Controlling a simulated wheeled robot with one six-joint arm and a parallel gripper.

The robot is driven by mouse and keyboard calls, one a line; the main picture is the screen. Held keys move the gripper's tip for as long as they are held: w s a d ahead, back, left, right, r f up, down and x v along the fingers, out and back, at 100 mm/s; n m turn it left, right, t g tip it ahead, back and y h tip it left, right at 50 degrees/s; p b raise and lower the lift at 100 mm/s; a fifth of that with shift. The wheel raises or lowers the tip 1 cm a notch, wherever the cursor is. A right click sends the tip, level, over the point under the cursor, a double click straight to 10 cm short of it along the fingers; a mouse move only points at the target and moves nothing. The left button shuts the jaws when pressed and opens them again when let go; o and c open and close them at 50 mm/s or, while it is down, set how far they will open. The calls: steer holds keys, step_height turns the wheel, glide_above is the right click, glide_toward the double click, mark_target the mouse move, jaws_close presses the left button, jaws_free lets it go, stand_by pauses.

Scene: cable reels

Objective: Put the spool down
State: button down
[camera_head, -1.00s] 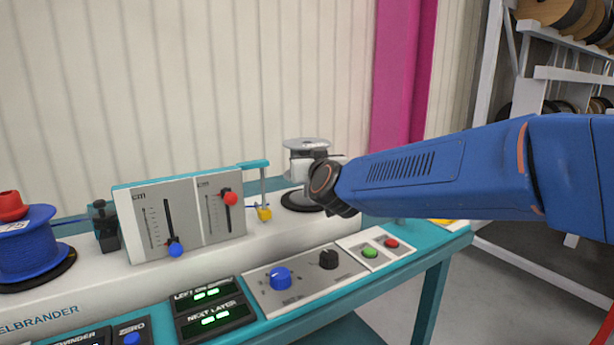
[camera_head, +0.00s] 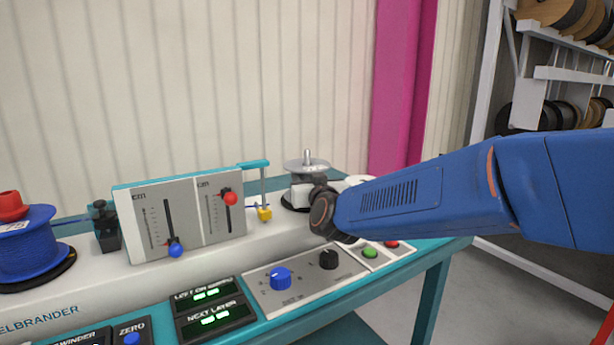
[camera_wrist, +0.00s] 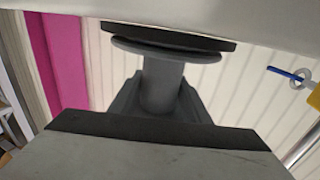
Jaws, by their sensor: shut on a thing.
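The spool (camera_head: 296,166), with a clear grey top flange, is at the right end of the winding bench. A metal pin (camera_head: 307,155) sticks up through its middle. A dark round plate (camera_head: 290,203) shows under it. My gripper (camera_head: 308,186) reaches in from the right and is shut on the spool, mostly hidden behind my wrist. In the wrist view, the spool's grey hub and flange (camera_wrist: 163,85) show between my two dark jaw pads. Whether the spool's underside touches the plate is hidden.
A blue cable reel (camera_head: 25,245) with a red cap stands at the left. The slider panel (camera_head: 185,222) and a yellow-footed cable guide (camera_head: 264,212) stand left of the spool. Knobs and buttons (camera_head: 328,259) lie in front. Reel shelves (camera_head: 555,75) stand far right.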

steer(key=c, duration=1)
jaws_free()
steer(key=v, duration=1.7)
steer(key=shift+s+r, duration=0.25)
steer(key=shift+r, duration=0.15)
